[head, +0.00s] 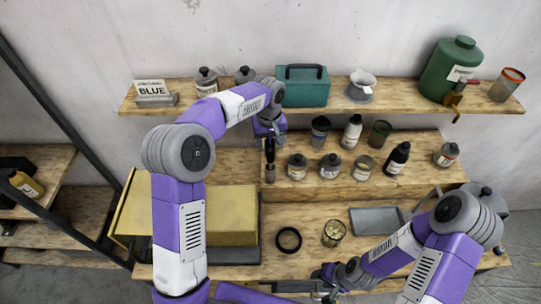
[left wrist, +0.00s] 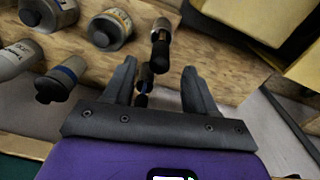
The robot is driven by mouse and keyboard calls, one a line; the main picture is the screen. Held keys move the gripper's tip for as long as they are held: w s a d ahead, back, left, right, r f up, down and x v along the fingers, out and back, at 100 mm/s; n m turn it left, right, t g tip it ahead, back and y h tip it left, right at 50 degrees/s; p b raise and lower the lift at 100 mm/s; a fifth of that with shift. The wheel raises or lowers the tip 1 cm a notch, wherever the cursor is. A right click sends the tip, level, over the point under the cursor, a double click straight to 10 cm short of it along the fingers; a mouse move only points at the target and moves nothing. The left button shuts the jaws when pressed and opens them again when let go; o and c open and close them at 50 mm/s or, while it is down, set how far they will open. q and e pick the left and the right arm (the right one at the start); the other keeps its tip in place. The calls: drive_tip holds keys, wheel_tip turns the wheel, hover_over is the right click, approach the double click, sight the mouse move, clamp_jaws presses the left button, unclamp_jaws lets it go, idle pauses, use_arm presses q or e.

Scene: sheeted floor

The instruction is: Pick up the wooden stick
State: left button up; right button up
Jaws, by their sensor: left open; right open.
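A slender upright stick-like thing (head: 270,160), dark with a brownish part, stands at the left end of the raised middle shelf, below my left gripper (head: 269,136). In the left wrist view this stick (left wrist: 160,46) lies ahead of my left gripper (left wrist: 150,80), its line running between the two spread fingers. The fingers look apart from it; whether it is wood is hard to tell. My left gripper is open and empty. My right gripper (head: 323,281) is low over the front of the bench, open, with its fingers small and partly unclear.
Several jars and bottles (head: 297,167) stand just right of the stick. A teal box (head: 304,87) and a green canister (head: 450,68) are on the upper shelf.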

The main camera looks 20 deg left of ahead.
sight(270, 158)
use_arm(q)
drive_tip(key=shift+w+a+f+n, duration=0.15)
drive_tip(key=shift+w+f+n, duration=0.15)
drive_tip(key=shift+n, duration=0.3)
drive_tip(key=f, duration=0.7)
drive_tip(key=shift+s+d+f+b, duration=0.15)
drive_tip(key=shift+s+d+b, duration=0.05)
drive_tip(key=shift+b, duration=0.1)
clamp_jaws()
